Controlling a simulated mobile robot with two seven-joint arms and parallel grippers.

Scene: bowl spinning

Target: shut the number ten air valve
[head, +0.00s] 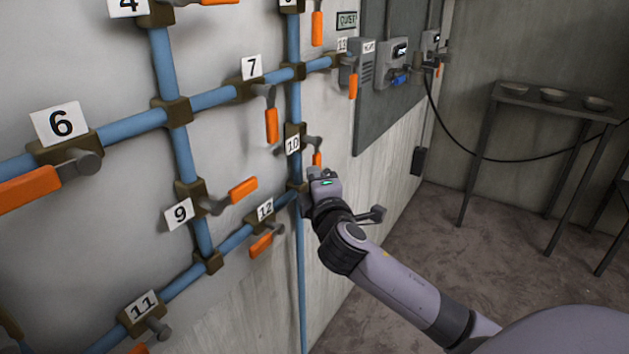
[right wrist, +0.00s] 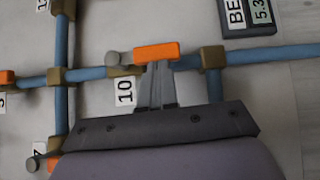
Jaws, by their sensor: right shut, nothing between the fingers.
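The number ten air valve (head: 295,131) sits on the vertical blue pipe, with its "10" label (head: 292,145) just below. Its orange handle (head: 317,160) hangs down, roughly along the pipe. In the right wrist view the handle (right wrist: 157,52) lies lengthwise along the same pipe, above the "10" label (right wrist: 125,92). My right gripper (head: 318,180) is just below the handle in the head view, its fingertips hard to make out. In the right wrist view its fingers (right wrist: 157,80) are shut and empty, tips at the handle's edge. I cannot tell whether they touch it. My left gripper is not in view.
Valve 7 (head: 271,125) and valve 12 (head: 261,245) are close by on the same wall piping. Valve 9 (head: 242,189) is further left. Grey wall boxes (head: 392,68) are beyond. A table with bowls (head: 553,95) stands at the right, with open floor before it.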

